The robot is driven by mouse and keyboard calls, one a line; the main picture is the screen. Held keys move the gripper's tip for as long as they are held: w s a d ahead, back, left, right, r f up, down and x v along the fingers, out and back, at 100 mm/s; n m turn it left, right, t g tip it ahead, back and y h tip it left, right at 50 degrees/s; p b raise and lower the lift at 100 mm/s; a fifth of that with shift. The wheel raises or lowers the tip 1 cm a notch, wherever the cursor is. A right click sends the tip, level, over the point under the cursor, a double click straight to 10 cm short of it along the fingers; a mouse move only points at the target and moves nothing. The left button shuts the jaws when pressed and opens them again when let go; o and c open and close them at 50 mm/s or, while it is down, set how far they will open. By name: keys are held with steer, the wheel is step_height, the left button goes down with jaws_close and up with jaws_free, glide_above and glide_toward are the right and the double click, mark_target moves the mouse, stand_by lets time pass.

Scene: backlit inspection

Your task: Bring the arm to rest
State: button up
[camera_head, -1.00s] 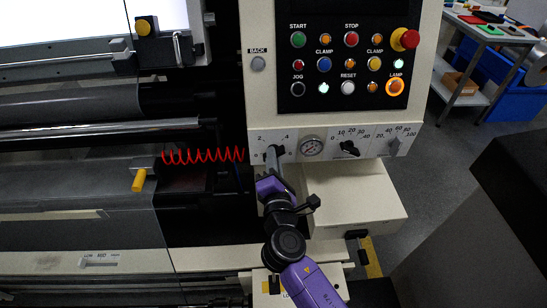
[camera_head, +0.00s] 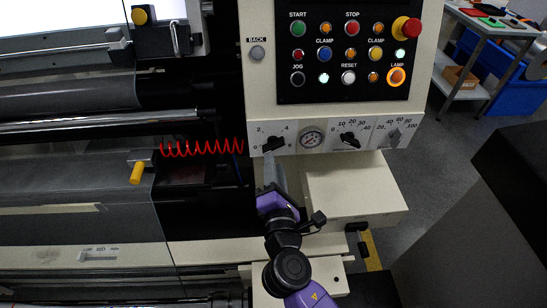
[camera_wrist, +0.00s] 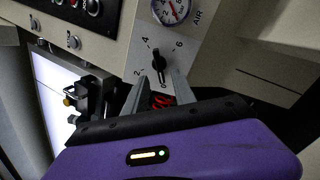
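My gripper (camera_head: 275,166) is just below the black dial knob (camera_head: 273,144) with the 0 to 4 marks, on the lower strip of the control panel. In the wrist view my gripper (camera_wrist: 162,76) shows two grey fingers standing apart with nothing between them. The same knob (camera_wrist: 159,63) lies just past the fingertips, and no contact shows. My purple wrist and arm reach up from the bottom of the head view.
The panel (camera_head: 262,95) carries lit buttons and a red stop button (camera_head: 407,31). A pressure gauge (camera_head: 312,138) sits right of the knob. A pale box (camera_head: 360,192) juts out below. A red coiled hose (camera_head: 200,149) hangs left.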

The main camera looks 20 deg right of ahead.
steer(key=shift+v, duration=0.9)
steer(key=s+a+m+y, duration=0.5)
steer(key=s+m+y, duration=0.2)
steer(key=s+m, duration=0.3)
steer(key=s+d+m, duration=0.2)
steer(key=s+m, duration=0.1)
steer(key=s, duration=0.5)
steer(key=s+d+m+g+h, duration=0.1)
steer(key=s+d+m, duration=0.2)
steer(key=s, duration=0.6)
steer(key=s+d+m+g, duration=0.1)
steer(key=s+m, duration=0.3)
steer(key=s, duration=0.5)
steer(key=shift+s+d+r+m, duration=0.25)
steer(key=shift+d+r, duration=0.2)
steer(key=shift+d, duration=0.45)
